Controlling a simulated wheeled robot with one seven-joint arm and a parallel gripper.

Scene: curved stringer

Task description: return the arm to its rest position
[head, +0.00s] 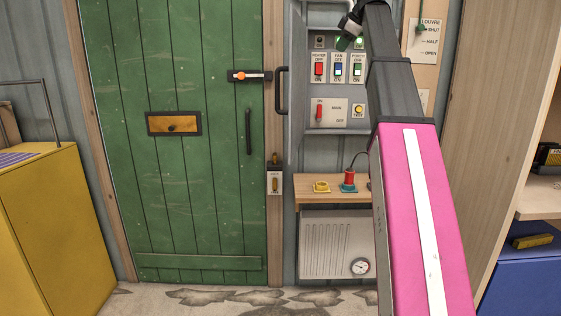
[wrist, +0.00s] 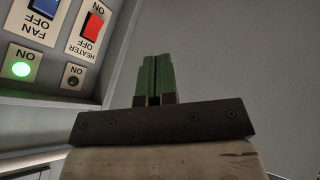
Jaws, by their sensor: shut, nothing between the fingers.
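My gripper (head: 343,42) is at the top of the head view, in front of the upper part of the grey switch panel (head: 310,150). It also shows in the wrist view (wrist: 154,80), where its two green fingers are together with nothing between them. My arm, with a pink link and a white stripe, reaches up from the lower right and hides part of the wall. In the wrist view the fingers appear apart from the panel's switches, with a plain grey surface behind them.
The panel has a red heater switch (head: 319,69), a blue fan switch (head: 338,70) and a green porch switch (head: 357,70). The fan lamp (wrist: 21,69) glows green; the heater lamp (wrist: 74,80) is dark. A wooden shelf (head: 310,200) juts out below. A green door (head: 190,200) stands left.

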